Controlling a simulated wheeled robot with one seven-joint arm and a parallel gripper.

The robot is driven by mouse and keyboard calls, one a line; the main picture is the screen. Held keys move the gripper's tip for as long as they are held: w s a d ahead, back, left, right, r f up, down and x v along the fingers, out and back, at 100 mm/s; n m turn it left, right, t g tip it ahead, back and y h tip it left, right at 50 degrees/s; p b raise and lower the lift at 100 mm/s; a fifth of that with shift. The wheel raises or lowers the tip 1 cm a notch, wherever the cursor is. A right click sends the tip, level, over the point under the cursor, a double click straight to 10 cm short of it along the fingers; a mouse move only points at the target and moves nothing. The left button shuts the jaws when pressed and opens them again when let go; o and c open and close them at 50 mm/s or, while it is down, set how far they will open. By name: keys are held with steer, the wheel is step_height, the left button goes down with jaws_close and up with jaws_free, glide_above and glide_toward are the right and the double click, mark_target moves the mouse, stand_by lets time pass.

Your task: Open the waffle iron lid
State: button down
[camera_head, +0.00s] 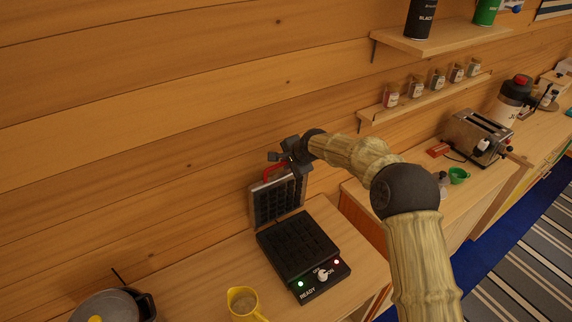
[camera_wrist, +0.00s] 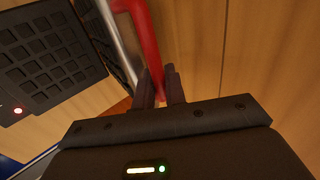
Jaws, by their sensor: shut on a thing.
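The waffle iron (camera_head: 297,246) stands on the wooden counter, with a black gridded lower plate and a front panel with a knob and lights. Its lid (camera_head: 278,200) stands raised, close to upright, at the back of the base. The lid's red handle (camera_head: 273,171) is at the lid's top edge. My gripper (camera_head: 277,157) is at that handle, above the lid. In the wrist view, the red handle (camera_wrist: 146,45) runs down to the fingers of my gripper (camera_wrist: 161,85), which are shut on it. The gridded plate (camera_wrist: 45,50) shows at the left there.
A yellow cup (camera_head: 243,302) stands in front of the waffle iron, and a grey-lidded pot (camera_head: 106,306) is at the lower left. A toaster (camera_head: 478,136) and a green cup (camera_head: 458,175) are on the counter at right. Shelves with spice jars (camera_head: 415,97) hang on the log wall behind.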

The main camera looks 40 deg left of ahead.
steer(key=shift+w+a, duration=0.1)
steer(key=shift+a, duration=0.15)
stand_by(0.3)
steer(key=c, duration=1.5)
jaws_free()
steer(key=b+v, duration=0.7)
steer(key=v, duration=1)
steer(key=shift+r, duration=0.3)
